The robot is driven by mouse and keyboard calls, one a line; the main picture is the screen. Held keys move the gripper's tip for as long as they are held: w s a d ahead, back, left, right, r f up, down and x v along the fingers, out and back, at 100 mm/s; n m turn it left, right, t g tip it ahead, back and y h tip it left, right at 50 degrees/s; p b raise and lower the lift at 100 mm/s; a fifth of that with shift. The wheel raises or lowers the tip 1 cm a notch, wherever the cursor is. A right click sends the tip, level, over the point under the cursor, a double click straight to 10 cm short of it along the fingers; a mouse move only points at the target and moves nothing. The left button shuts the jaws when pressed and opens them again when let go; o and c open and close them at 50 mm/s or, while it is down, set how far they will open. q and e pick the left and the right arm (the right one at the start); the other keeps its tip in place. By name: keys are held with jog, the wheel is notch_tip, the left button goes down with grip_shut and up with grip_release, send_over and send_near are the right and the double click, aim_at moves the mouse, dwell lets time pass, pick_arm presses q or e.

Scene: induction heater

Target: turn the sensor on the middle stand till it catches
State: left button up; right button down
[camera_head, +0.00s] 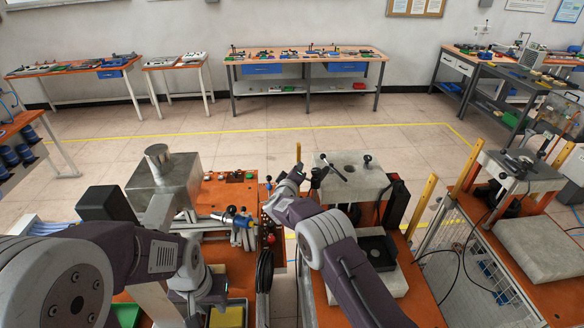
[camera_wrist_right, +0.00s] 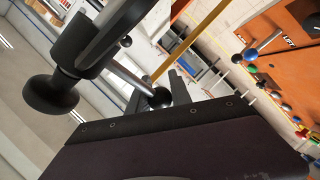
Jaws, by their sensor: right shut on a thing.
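The middle stand (camera_head: 352,190) has a pale speckled block top on an orange table. On it is the sensor (camera_head: 332,167), a short bar with dark ends at the block's left edge. In the right wrist view the sensor (camera_wrist_right: 88,42) is a black body with a thin rod ending in a black ball (camera_wrist_right: 159,97). My right gripper (camera_head: 311,177) reaches the sensor from the left; in the wrist view its fingers (camera_wrist_right: 158,92) are shut on the ball. My left gripper (camera_head: 208,292) is low at the left; its jaws are hard to make out.
A second small dark knob (camera_head: 367,159) stands on the block. A black tray (camera_head: 377,250) lies in front of it. A grey metal machine (camera_head: 178,180) stands left, and another stand (camera_head: 522,172) right. Yellow posts (camera_head: 420,205) flank the table. The floor behind is clear.

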jog(key=d+m+h+b, duration=0.1)
jog(key=w+m+g+h+b, duration=0.1)
jog(key=h+b, duration=0.1)
jog(key=shift+w+d+m+b, duration=0.1)
jog(key=shift+d+m+b, duration=0.2)
jog(key=shift+d, duration=0.05)
dwell(0.3)
jog(key=shift+r, duration=0.1)
jog(key=c, duration=1.2)
grip_release()
jog(key=shift+d, duration=0.1)
jog(key=shift+o, duration=0.2)
